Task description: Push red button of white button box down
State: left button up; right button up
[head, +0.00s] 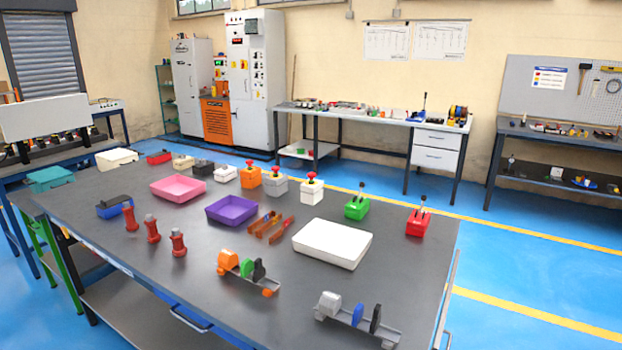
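The white button box (312,193) stands upright on the dark grey table, with a red mushroom button (312,176) on its top. It is the rightmost of three button boxes in a row. A grey button box (275,187) and an orange button box (250,180) stand to its left, each with a red button on top. Nothing touches the white box's button. Neither of my grippers is in view.
On the table (130,190), a white tray (333,243), purple tray (231,209) and pink tray (178,188) lie nearer or left. A green lever box (356,208) and a red lever box (417,224) stand to the right. Blue floor (520,265) is clear at right.

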aim_at(311, 175)
jog(key=k+u, duration=0.1)
jog(key=k, duration=0.45)
jog(key=u, duration=2.85)
jog(key=k+l, duration=0.3)
jog(key=l, duration=0.25)
jog(key=k+l, duration=0.35)
jog(key=l, duration=0.2)
jog(key=k+l, duration=0.3)
jog(key=l, duration=0.25)
jog(key=k+l, duration=0.3)
jog(key=l, duration=0.25)
jog(key=k+l, duration=0.3)
jog(key=l, duration=0.25)
jog(key=k+l, duration=0.35)
jog(key=l, duration=0.2)
jog(key=k+l, duration=0.3)
jog(key=l, duration=0.25)
jog(key=k+l, duration=0.3)
jog(key=l, duration=0.25)
jog(key=i, duration=0.1)
